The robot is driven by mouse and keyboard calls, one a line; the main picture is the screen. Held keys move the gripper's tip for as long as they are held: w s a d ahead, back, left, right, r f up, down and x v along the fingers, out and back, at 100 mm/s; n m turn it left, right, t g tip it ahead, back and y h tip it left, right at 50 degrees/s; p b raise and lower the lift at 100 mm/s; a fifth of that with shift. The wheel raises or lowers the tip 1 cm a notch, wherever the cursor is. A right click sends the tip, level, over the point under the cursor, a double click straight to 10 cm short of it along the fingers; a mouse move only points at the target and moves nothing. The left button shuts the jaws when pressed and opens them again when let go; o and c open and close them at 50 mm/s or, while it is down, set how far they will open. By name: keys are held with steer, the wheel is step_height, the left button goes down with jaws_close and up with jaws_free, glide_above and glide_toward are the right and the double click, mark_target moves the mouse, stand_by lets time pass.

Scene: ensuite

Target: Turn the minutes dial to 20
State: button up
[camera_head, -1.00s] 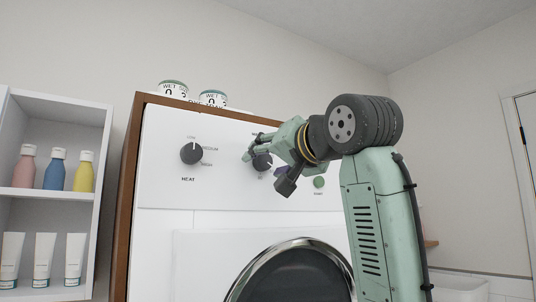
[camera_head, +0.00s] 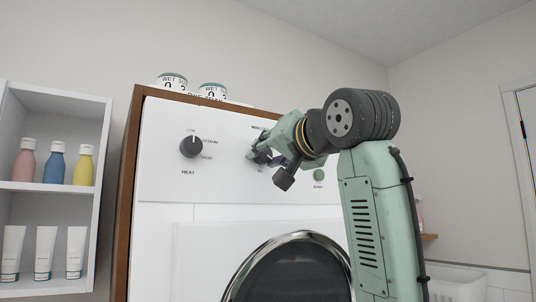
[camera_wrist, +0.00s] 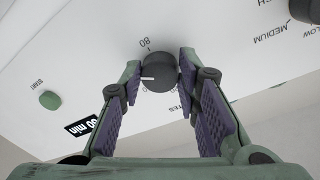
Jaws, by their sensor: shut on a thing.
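The minutes dial is a round dark grey knob (camera_wrist: 161,76) on a white panel, with a white pointer line. In the wrist view the pointer lies toward the picture's left, below the printed 80. My gripper (camera_head: 262,157) is at the dial, its fingers on either side of it and shut on it. In the wrist view the purple-padded fingers (camera_wrist: 160,68) flank the knob. The other numbers around the dial are partly hidden or too small to read. A black display (camera_wrist: 81,127) ending in "min" is to the dial's lower left there.
The heat dial (camera_head: 191,146) is left of the minutes dial on the same panel. A green start button (camera_head: 319,175) is to its right. The round door (camera_head: 290,270) is below. Two tins (camera_head: 212,92) stand on top, and a shelf (camera_head: 50,187) with bottles is at left.

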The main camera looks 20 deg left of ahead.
steer(key=shift+n, duration=0.3)
steer(key=shift+c, duration=0.5)
steer(key=n, duration=0.5)
steer(key=shift+w+d+n, duration=0.1)
steer(key=shift+n, duration=0.3)
steer(key=n+y, duration=0.1)
steer(key=n, duration=0.4)
steer(key=shift+w+n, duration=0.1)
steer(key=shift+n, duration=0.2)
steer(key=n, duration=0.6)
steer(key=shift+d+n, duration=0.1)
steer(key=shift+n, duration=0.3)
steer(key=n, duration=0.3)
steer(key=n+g, duration=0.1)
steer(key=n, duration=0.2)
steer(key=shift+w+r+y, duration=0.1)
steer(key=shift+y, duration=0.3)
steer(key=shift+n, duration=0.3)
steer(key=o, duration=1.2)
steer(key=shift+c, duration=0.2)
